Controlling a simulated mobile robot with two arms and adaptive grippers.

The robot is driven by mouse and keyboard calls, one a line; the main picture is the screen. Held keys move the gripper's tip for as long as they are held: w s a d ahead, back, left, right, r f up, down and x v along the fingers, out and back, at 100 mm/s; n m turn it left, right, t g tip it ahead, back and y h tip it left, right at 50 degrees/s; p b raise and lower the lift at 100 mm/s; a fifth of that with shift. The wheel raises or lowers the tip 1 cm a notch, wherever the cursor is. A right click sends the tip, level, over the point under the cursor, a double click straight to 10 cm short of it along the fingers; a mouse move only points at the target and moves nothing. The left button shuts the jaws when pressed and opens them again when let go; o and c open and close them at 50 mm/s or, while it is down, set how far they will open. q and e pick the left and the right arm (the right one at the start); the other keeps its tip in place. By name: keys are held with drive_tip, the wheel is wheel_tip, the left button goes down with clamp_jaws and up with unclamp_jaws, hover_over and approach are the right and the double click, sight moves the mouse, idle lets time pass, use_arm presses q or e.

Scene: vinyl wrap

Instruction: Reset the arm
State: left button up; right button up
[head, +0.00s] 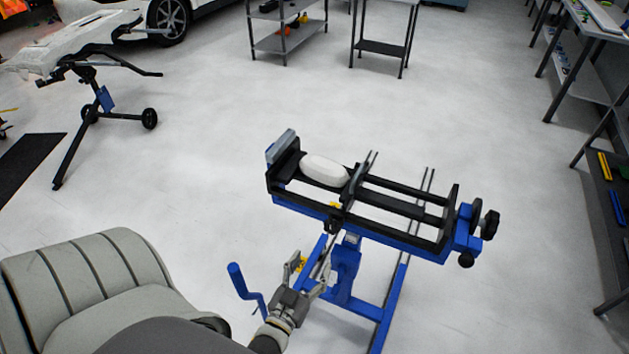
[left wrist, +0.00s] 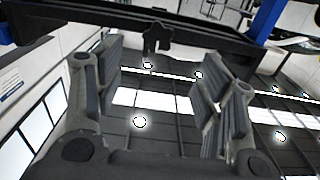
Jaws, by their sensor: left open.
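My left gripper (head: 309,272) is open and empty in the head view, in front of the blue and black stand and below its black frame. In the left wrist view its two fingers (left wrist: 160,100) are apart with nothing between them, and a dark beam of the frame (left wrist: 190,25) crosses above. The stand (head: 345,265) carries a black and blue clamp frame (head: 400,235). A white rounded object (head: 325,170) lies in the left end of the frame. My right gripper does not show.
A blue crank handle (head: 243,282) juts out just left of my left gripper. A wheeled stand (head: 98,100) with a pale panel (head: 70,45) is at the upper left. Shelves (head: 288,38) stand at the back, and workbenches (head: 590,60) line the right. The floor between is clear.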

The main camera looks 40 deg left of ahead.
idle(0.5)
use_arm(q)
drive_tip(key=s+d+f+m+g+h+b, duration=0.1)
drive_tip(key=s+d+f+g, duration=0.15)
drive_tip(key=f, duration=0.55)
drive_tip(key=s+d+f+m+g+h+b, duration=0.1)
drive_tip(key=s+d+f+g+h, duration=0.15)
drive_tip(key=f, duration=0.55)
drive_tip(key=s+d+f+m+g+h+b, duration=0.1)
drive_tip(key=s+d+f+g, duration=0.15)
drive_tip(key=f, duration=0.55)
drive_tip(key=s+a+f+m+g+b, duration=0.1)
drive_tip(key=s+f+g, duration=0.3)
drive_tip(key=s+f, duration=0.4)
drive_tip(key=s+f+m+g+b, duration=0.1)
drive_tip(key=s+f+g, duration=0.4)
drive_tip(key=s+f, duration=0.4)
drive_tip(key=s, duration=0.6)
drive_tip(key=shift+s+a, duration=0.35)
drive_tip(key=shift+s, duration=0.05)
